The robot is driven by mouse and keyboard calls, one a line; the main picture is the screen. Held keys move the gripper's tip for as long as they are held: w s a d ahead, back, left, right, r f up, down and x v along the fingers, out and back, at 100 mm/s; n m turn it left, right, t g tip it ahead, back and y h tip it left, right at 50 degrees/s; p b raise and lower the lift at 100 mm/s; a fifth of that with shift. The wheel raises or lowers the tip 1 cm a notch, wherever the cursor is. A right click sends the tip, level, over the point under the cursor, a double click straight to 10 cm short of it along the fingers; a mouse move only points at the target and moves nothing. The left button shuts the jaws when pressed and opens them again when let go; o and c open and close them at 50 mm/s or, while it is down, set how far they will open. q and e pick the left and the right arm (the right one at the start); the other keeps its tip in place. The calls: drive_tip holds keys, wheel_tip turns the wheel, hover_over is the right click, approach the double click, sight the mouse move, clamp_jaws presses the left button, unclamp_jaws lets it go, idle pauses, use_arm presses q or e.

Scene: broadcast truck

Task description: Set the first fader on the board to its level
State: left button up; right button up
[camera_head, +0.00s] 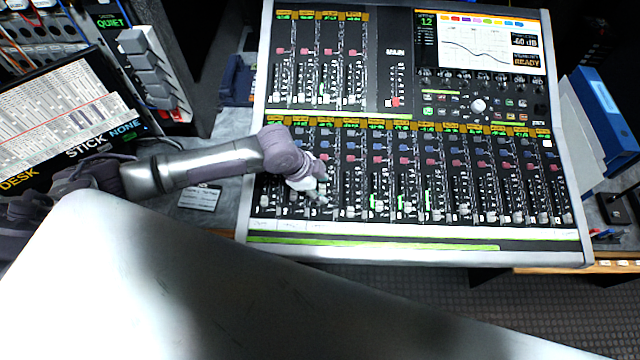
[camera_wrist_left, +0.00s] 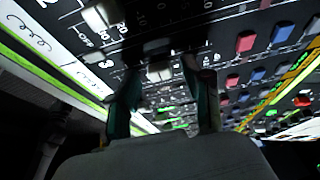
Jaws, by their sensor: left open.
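The mixing board (camera_head: 415,232) fills the middle and right of the head view, with a long lower row of faders and a shorter upper-left bank. The leftmost lower fader (camera_head: 264,201) has a pale cap low in its slot. My left gripper (camera_head: 320,196) is over the left part of the lower row, pointing down at the board. In the left wrist view my left gripper (camera_wrist_left: 162,92) is open, its two fingers on either side of a pale fader cap (camera_wrist_left: 159,72). I cannot tell whether they touch it. Another pale cap (camera_wrist_left: 103,15) is farther up. My right gripper is not visible.
A small card (camera_head: 200,197) lies left of the board.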

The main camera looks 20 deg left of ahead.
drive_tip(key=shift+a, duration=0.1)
use_arm(q)
clamp_jaws()
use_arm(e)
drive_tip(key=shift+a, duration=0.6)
use_arm(q)
drive_tip(key=shift+w+a+r, duration=0.1)
drive_tip(key=shift+w+a, duration=0.05)
drive_tip(key=shift+w, duration=0.3)
drive_tip(key=shift+w+a+r, duration=0.1)
drive_tip(key=shift+w, duration=0.35)
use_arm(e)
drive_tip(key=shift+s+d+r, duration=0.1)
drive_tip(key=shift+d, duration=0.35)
use_arm(q)
unclamp_jaws()
